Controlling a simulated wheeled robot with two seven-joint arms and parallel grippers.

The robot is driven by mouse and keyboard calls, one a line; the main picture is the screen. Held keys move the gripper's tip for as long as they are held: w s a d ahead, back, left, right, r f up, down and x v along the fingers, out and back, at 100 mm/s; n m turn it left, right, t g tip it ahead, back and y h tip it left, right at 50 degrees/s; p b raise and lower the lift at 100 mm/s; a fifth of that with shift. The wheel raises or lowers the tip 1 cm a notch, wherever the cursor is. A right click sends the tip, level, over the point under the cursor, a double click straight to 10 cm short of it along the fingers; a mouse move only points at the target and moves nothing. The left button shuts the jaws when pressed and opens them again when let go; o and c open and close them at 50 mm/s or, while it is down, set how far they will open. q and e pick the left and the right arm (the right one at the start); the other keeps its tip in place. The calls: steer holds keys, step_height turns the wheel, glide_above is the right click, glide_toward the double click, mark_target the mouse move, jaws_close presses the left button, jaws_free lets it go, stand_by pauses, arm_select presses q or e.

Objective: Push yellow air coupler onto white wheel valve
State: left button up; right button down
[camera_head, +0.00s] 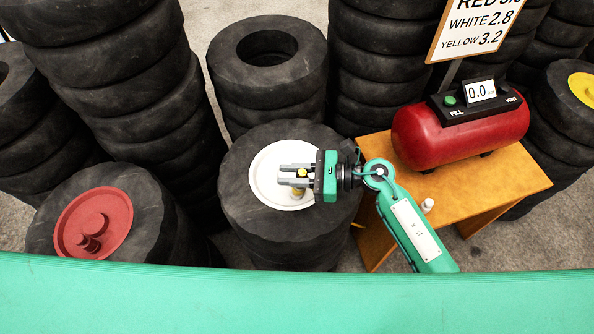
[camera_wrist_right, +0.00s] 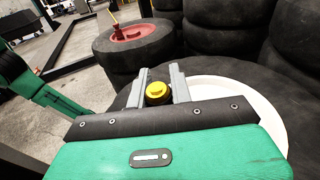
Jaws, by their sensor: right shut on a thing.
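The white wheel (camera_head: 267,166) lies face up on a stack of black tires in the middle of the head view. Its white rim also shows in the right wrist view (camera_wrist_right: 262,107). My right gripper (camera_head: 290,178) is over the white wheel, shut on the yellow air coupler (camera_head: 302,173). In the right wrist view the yellow coupler (camera_wrist_right: 157,92) sits between the two grey fingers. A yellowish part shows just below the gripper in the head view. The white wheel's valve is hidden, so I cannot tell whether the coupler touches it. My left gripper is not in view.
A red wheel (camera_head: 93,222) with a valve stub lies at the left. A red compressor (camera_head: 460,133) with a display reading 0.0 (camera_head: 481,91) stands on a wooden table (camera_head: 500,180) at the right. A yellow wheel (camera_head: 582,88) is at the far right. Tall tire stacks crowd the back.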

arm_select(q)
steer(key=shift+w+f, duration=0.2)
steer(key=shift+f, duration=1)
arm_select(e)
steer(key=shift+f, duration=1.1)
steer(key=shift+r, duration=0.35)
arm_select(q)
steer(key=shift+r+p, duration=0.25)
steer(key=shift+p, duration=0.15)
arm_select(e)
steer(key=shift+w+a+r, duration=0.1)
steer(key=shift+a, duration=0.1)
steer(key=shift+w+a+h+p, duration=0.25)
steer(key=shift+a+h+p, duration=0.05)
steer(key=shift+a+p, duration=0.2)
steer(key=shift+w+a+f+h+p, duration=0.15)
steer(key=shift+a+h+p, duration=0.05)
steer(key=shift+a+p, duration=0.2)
steer(key=shift+w+a+f+h+p, duration=0.15)
steer(key=shift+a+h+p, duration=0.1)
steer(key=shift+p, duration=0.15)
steer(key=shift+w+r, duration=0.15)
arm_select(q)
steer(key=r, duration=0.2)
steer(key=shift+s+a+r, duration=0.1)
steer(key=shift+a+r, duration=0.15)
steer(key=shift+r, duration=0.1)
